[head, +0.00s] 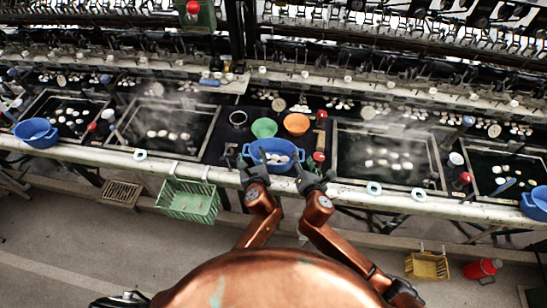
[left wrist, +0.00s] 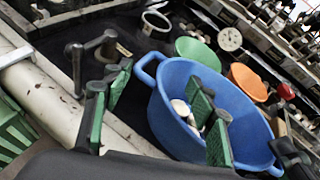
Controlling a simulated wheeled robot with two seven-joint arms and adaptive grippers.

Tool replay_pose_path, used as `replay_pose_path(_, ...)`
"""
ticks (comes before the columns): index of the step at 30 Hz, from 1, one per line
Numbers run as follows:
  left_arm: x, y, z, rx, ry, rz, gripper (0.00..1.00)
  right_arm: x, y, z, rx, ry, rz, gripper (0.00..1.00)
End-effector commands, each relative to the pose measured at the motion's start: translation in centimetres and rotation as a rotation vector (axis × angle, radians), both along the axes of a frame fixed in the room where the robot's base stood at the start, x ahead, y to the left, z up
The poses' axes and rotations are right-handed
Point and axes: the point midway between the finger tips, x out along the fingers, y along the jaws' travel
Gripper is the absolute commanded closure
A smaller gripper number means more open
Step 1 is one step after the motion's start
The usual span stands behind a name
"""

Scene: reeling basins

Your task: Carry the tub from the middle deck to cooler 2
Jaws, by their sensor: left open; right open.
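The blue tub (head: 272,166) stands on the middle deck between two steaming basins, with several white cocoons inside. My left gripper (head: 254,160) is open and empty at the tub's left end. In the left wrist view, its green-padded fingers (left wrist: 160,108) are spread, one outside the blue tub (left wrist: 178,82) and one over its inside, with the left handle beyond them. Contact cannot be told. My right gripper (head: 312,172) is open at the tub's right end; its fingers partly hide that end. I see no label that marks cooler 2.
A green bowl (head: 264,128), an orange bowl (head: 296,124) and a small pot (head: 238,119) sit behind the tub. Other blue tubs stand at the far left (head: 36,133) and far right (head: 535,204). A green basket (head: 188,200) hangs at the front rail. The foreground floor is partly clear.

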Motion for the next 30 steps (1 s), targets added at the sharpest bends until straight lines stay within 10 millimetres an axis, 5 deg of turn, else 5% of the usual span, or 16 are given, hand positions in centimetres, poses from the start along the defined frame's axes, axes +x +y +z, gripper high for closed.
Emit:
replay_pose_path(8, 2.8, 0.8, -1.2, -0.001, 0.000, 0.001, 0.48, 2.9, 0.6, -1.0, -0.001, 0.000, 0.002, 0.57)
replay_pose_path(19, 3.2, 1.0, -1.4, -0.001, 0.000, 0.003, 0.48, 3.3, 0.7, -1.2, 0.000, 0.000, 0.001, 0.57)
replay_pose_path(30, 3.2, 1.0, -1.4, -0.001, 0.000, 0.003, 0.73, 3.3, 0.6, -1.3, -0.001, 0.003, 0.000, 0.82)
